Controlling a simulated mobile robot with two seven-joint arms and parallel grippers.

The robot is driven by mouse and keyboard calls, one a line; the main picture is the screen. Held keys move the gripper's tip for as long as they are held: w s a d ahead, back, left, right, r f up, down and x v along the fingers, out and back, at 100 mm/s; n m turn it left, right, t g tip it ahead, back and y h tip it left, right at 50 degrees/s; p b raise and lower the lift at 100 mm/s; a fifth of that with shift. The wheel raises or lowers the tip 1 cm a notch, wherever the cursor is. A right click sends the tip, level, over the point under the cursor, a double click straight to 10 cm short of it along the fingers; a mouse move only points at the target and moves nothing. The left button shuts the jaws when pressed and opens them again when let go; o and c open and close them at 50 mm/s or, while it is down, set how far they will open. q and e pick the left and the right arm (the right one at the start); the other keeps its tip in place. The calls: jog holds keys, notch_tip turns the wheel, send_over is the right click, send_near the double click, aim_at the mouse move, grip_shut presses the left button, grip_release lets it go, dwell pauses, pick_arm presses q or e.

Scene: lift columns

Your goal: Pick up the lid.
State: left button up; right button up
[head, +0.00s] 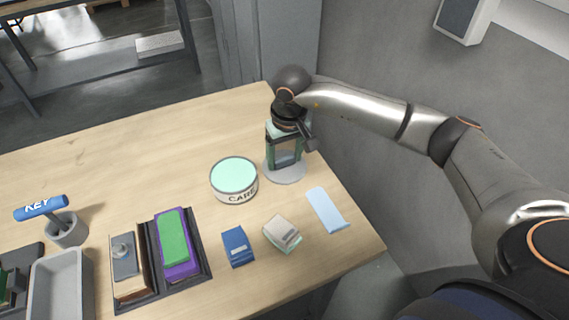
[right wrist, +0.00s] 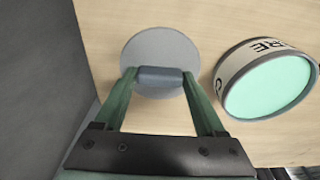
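The lid (head: 287,176) is a round, flat grey disc with a darker bar-shaped handle, at the right part of the wooden table. It also shows in the right wrist view (right wrist: 160,50). My right gripper (head: 286,164) points down over it, with its green fingers at the two ends of the handle. In the right wrist view the handle fills the gap between the fingertips (right wrist: 160,77), and no space shows at either end. The disc looks level and at or very close to the table top. My left gripper is not in view.
A round tin (head: 234,183) lettered CARE, with a mint top, stands just left of the lid. A light blue piece (head: 326,209), a small box (head: 282,234) and a blue object (head: 237,246) lie nearer. A grey wall (head: 400,70) is close on the right.

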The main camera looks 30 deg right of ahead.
jog(key=c, duration=0.9)
jog(key=shift+o, duration=0.2)
